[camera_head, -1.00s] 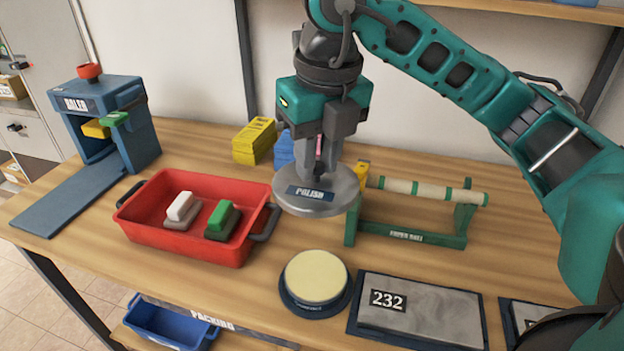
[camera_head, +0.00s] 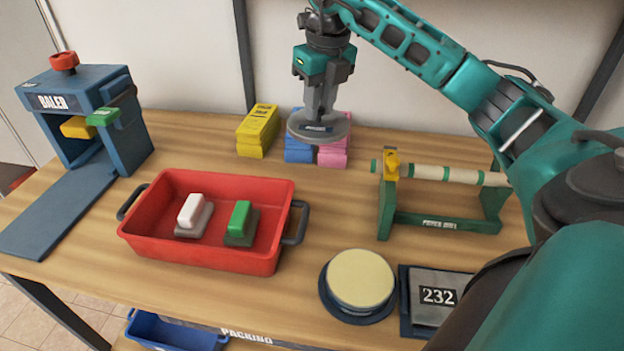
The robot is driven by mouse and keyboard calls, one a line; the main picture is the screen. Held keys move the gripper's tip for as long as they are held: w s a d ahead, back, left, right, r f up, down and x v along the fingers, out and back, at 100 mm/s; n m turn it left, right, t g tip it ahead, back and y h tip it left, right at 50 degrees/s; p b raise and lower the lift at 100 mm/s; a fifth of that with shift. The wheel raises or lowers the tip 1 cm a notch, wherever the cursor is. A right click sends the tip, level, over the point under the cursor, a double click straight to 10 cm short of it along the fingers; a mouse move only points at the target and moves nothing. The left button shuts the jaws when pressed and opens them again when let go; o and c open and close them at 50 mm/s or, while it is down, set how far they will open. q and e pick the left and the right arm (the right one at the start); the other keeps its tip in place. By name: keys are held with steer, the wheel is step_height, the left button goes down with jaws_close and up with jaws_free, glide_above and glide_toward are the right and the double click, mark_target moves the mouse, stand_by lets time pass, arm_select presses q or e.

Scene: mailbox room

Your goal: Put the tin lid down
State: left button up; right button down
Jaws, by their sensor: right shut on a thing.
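The tin lid (camera_head: 332,129) is a grey round disc with a dark label on its side. My right gripper (camera_head: 318,112) is shut on the lid and holds it level, in front of the blue and pink stacks at the back of the table. Whether the lid touches anything below it cannot be told. My left gripper is not in view.
A red tray (camera_head: 275,264) holds white and green blocks. The baler (camera_head: 133,145) stands at the left, the paper roll stand (camera_head: 440,222) at the right. Yellow (camera_head: 257,130), blue (camera_head: 297,156) and pink (camera_head: 333,157) stacks line the back. A plate marked 232 (camera_head: 437,282) lies at the front right.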

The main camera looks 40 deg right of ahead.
mark_target(325, 126)
step_height(325, 126, down, 17)
steer(key=shift+r+b, duration=0.15)
steer(key=shift+b, duration=0.2)
steer(key=shift+f, duration=0.25)
steer(key=c, duration=0.9)
jaws_free()
steer(key=shift+r, duration=0.1)
steer(key=r, duration=0.4)
steer(key=s+r, duration=0.1)
steer(key=r, duration=0.3)
steer(key=s+r, duration=0.1)
steer(key=r, duration=0.3)
steer(key=shift+a+r, duration=0.1)
